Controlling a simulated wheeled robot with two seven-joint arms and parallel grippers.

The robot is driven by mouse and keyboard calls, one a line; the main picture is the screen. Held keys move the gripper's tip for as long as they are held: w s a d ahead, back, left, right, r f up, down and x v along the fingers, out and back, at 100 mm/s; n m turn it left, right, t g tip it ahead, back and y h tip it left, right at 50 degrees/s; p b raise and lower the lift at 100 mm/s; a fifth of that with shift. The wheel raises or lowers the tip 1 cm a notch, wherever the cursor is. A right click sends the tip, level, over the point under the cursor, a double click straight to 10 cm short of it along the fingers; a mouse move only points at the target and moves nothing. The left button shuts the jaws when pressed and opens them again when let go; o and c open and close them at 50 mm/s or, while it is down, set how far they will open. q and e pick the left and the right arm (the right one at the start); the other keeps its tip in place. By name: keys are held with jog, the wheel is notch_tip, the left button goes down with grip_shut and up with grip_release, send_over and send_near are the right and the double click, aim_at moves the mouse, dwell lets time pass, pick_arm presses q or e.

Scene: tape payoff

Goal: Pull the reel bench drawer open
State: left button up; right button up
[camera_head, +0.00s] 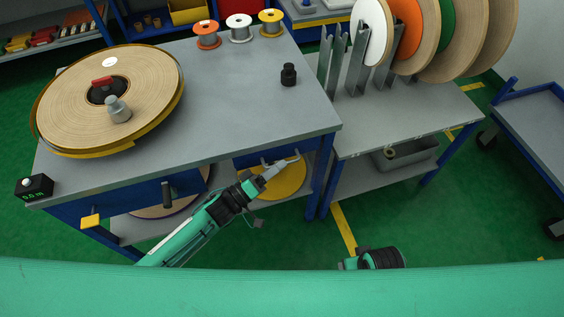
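The reel bench (235,105) has a grey top and a blue frame. A blue drawer front (246,160) sits under the right part of its front edge, with a light bar handle on it. It looks flush with the frame. My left gripper (278,168) reaches up from below with its grey fingers at the handle, overlapping it in the picture. Whether the fingers touch or enclose it is too small to tell.
A large tape reel (75,95) lies on the bench at left, with a small display box (35,187) near the corner. Several spools stand at the back. A side table (420,115) with upright reels is at right. Green floor (300,235) is free in front.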

pick_arm(q)
jog(key=shift+x, duration=1.05)
grip_shut()
jog(key=shift+s, duration=0.1)
